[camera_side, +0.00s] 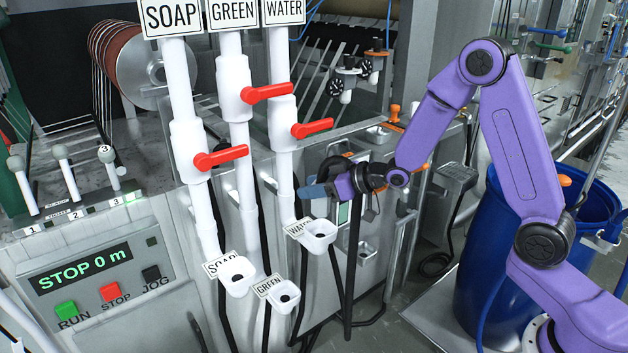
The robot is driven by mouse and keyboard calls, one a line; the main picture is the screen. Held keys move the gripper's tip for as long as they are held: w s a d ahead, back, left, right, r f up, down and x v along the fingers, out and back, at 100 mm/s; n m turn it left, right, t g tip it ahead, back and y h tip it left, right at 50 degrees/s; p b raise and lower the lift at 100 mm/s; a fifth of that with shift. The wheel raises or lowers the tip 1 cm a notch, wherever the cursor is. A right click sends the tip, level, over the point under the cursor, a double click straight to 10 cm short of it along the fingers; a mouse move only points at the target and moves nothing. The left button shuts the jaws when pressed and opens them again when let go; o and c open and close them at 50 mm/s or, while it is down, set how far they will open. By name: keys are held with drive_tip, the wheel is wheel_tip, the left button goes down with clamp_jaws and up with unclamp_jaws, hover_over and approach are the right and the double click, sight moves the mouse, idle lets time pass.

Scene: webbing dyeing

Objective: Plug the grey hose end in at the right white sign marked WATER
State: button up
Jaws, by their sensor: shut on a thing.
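My gripper (340,187) is at the picture's centre, pointing left, and is shut on the grey hose end (312,192). A blue-grey tip sticks out to the left of the jaws; the grip itself is small and partly hidden. A dark hose (353,262) hangs below my gripper to the floor. The small white sign marked WATER (299,228) is below and slightly left of my gripper. Beside it is a white cup-shaped socket (319,236) with a dark hole. The held end is above this socket and apart from it.
White sockets marked SOAP (238,276) and GREEN (284,297) are lower left. White pipes with red valve handles (312,128) rise just left of my gripper. A blue barrel (480,270) stands at right. A control panel (95,283) reads STOP 0 m.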

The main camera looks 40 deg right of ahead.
sight(315, 210)
drive_tip(key=shift+f, duration=3.3)
drive_tip(key=o, duration=1.3)
drive_tip(key=shift+c, duration=0.2)
